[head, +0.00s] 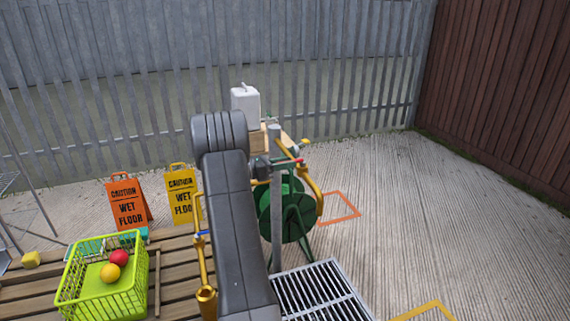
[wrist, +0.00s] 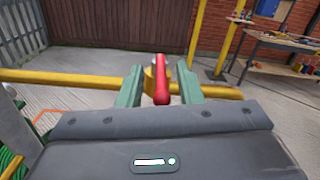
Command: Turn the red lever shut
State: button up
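The red lever (wrist: 161,86) shows in the wrist view on a yellow pipe (wrist: 70,77) that runs across the picture. The lever stands up and down in the picture, crosswise to the pipe. My gripper (wrist: 159,88) has its two green fingers on either side of the lever, with a visible gap on both sides. The fingers are open and do not appear to touch it. In the head view a small red piece, likely the lever (head: 292,161), shows beside my grey arm at the post. My arm hides most of the gripper there.
A green hose reel (head: 289,212) and a floor grate (head: 318,292) are close by. A blue-handled yellow pipe (head: 205,265) stands left of my arm. Wet-floor signs (head: 129,205) and a lime basket (head: 104,283) are further left. Open concrete lies right.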

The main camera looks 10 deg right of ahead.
jog(key=b+v, duration=0.2)
jog(key=v, duration=1.1)
jog(key=shift+a, duration=0.35)
jog(key=shift+s+d+r, duration=0.1)
jog(key=p+x, duration=0.2)
jog(key=x, duration=1.2)
jog(key=shift+s, duration=0.1)
jog(key=shift+a, duration=0.3)
